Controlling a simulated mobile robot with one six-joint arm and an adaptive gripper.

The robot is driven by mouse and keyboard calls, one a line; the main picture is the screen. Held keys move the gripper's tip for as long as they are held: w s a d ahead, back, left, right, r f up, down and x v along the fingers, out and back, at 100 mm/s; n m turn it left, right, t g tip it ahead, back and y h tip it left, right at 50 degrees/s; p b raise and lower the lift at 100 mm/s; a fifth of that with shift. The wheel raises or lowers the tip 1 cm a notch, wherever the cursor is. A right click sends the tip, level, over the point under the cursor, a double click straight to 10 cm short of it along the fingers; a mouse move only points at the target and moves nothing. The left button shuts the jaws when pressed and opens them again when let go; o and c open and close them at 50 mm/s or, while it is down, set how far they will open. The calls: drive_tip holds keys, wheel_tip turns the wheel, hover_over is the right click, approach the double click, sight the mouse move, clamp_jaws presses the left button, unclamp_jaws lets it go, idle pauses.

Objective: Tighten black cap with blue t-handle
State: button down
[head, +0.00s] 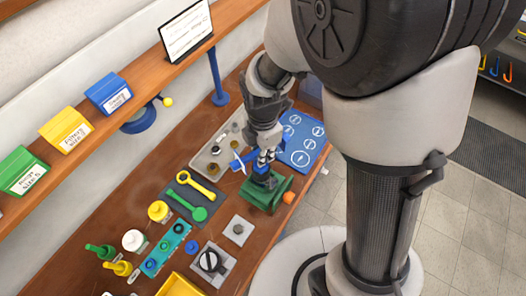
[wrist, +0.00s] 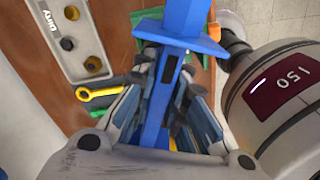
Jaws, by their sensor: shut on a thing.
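My gripper (head: 265,158) points down over a green block-like fixture (head: 279,192) near the table's front edge. In the wrist view, my gripper (wrist: 172,100) is shut on the blue t-handle (wrist: 162,75), whose crossbar lies across the top of the picture. In the head view a blue and dark part (head: 261,179) shows under my fingers at the green fixture. I cannot tell whether the t-handle touches a cap there.
A blue board (head: 302,140) with white rings lies behind right. An orange ball-like thing (head: 289,197) is close by the fixture. A shelf (head: 70,95) runs behind.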

drive_tip(key=shift+m, duration=0.8)
drive_tip(key=shift+m, duration=0.8)
drive_tip(key=shift+s+m, duration=0.1)
drive_tip(key=shift+m, duration=0.7)
drive_tip(key=shift+m, duration=0.8)
